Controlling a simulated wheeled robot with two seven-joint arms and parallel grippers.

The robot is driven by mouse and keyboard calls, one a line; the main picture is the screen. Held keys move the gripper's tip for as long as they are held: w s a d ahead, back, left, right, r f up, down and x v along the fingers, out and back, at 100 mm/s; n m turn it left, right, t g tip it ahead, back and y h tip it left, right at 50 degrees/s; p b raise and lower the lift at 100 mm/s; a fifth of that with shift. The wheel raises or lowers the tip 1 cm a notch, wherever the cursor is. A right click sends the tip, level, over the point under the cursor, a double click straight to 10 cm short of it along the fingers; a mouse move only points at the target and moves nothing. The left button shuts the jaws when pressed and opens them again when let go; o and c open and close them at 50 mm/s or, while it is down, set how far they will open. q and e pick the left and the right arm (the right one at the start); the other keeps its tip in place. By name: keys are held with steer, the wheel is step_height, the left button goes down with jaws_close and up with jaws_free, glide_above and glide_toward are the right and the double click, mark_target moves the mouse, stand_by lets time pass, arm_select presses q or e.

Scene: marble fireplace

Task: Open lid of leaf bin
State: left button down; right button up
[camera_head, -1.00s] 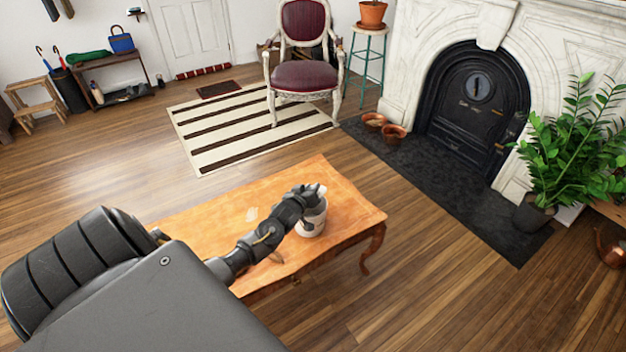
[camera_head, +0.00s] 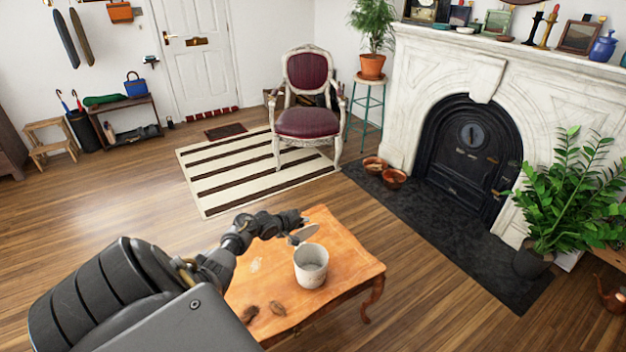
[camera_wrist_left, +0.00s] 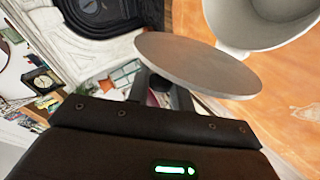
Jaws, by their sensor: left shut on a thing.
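The leaf bin (camera_head: 311,272) is a small off-white pot standing upright on the wooden table, its top open. Its round grey lid (camera_head: 304,234) is off the bin and held in the air just above and behind its rim, tilted. My left gripper (camera_head: 291,237) is shut on the lid's edge or knob; which one I cannot tell. In the left wrist view the lid (camera_wrist_left: 200,65) is seen nearly edge-on in front of the fingers, with the open bin (camera_wrist_left: 262,25) beside it. My right gripper is not in view.
The orange wooden table (camera_head: 347,272) has brown dry leaves (camera_head: 277,307) near its front and a pale leaf (camera_head: 256,264) left of the bin. Table to the right of the bin is clear. A chair (camera_head: 307,122), a fireplace (camera_head: 470,145) and a potted plant (camera_head: 565,200) stand farther off.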

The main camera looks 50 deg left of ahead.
arm_select(q)
steer(key=a+b, duration=0.1)
steer(key=b, duration=0.1)
steer(key=a+n+h+b, duration=0.1)
steer(key=a+b, duration=0.1)
steer(key=b, duration=0.1)
steer(key=a+f+h+b, duration=0.1)
steer(key=a+b, duration=0.1)
steer(key=shift+w+n+g, duration=0.3)
steer(key=shift+w+n, duration=0.05)
steer(key=shift+n, duration=0.05)
stand_by(0.3)
stand_by(0.4)
